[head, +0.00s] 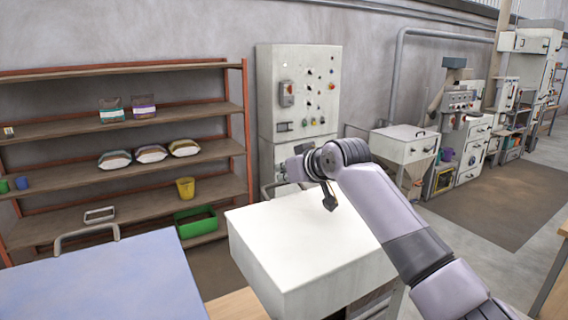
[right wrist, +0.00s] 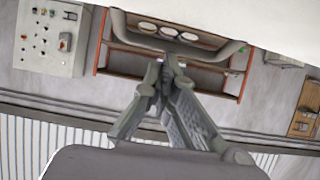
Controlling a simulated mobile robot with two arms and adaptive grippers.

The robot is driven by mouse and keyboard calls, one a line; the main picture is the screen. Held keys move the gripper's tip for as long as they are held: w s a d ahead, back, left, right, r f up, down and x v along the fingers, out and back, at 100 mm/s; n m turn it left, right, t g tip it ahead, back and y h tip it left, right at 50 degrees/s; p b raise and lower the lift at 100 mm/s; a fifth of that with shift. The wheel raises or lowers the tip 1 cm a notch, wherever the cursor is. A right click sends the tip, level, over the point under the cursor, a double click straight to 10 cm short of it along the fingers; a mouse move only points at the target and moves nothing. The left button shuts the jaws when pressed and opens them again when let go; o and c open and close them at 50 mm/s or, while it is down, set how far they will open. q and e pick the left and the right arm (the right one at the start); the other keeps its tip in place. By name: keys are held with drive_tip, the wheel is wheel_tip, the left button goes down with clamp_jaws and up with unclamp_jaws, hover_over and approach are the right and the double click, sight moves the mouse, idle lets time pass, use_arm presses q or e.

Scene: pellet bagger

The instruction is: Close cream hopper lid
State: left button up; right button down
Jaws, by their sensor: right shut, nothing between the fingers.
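The cream hopper (head: 315,275) stands at the bottom middle of the head view, with its flat cream lid (head: 270,222) on top. A grey bar handle (head: 267,190) shows at the far edge, partly hidden by my arm. In the right wrist view a grey U-shaped handle (right wrist: 230,50) hangs beside a pale surface (right wrist: 270,20). My right gripper (head: 298,168) is above the lid's far edge. Its fingers (right wrist: 168,62) are shut and empty, close to the handle; I cannot tell if they touch it. My left gripper is out of view.
A blue lid (head: 100,285) with a grey handle (head: 85,232) lies at the lower left. A shelf (head: 120,175) with bags and bins stands behind. A control cabinet (head: 298,95) is by the wall. Open floor (head: 500,195) lies to the right.

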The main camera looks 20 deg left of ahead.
drive_tip(key=d+r+b, duration=0.1)
drive_tip(key=s+d+r+b, duration=0.1)
drive_tip(key=r, duration=0.1)
drive_tip(key=s+d+r+b, duration=0.1)
drive_tip(key=r, duration=0.1)
drive_tip(key=shift+s, duration=0.2)
use_arm(q)
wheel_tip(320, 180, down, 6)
drive_tip(key=b, duration=0.3)
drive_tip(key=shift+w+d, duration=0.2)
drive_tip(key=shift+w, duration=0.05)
use_arm(e)
drive_tip(key=r+v, duration=0.1)
drive_tip(key=v, duration=0.5)
drive_tip(key=shift+r, duration=0.3)
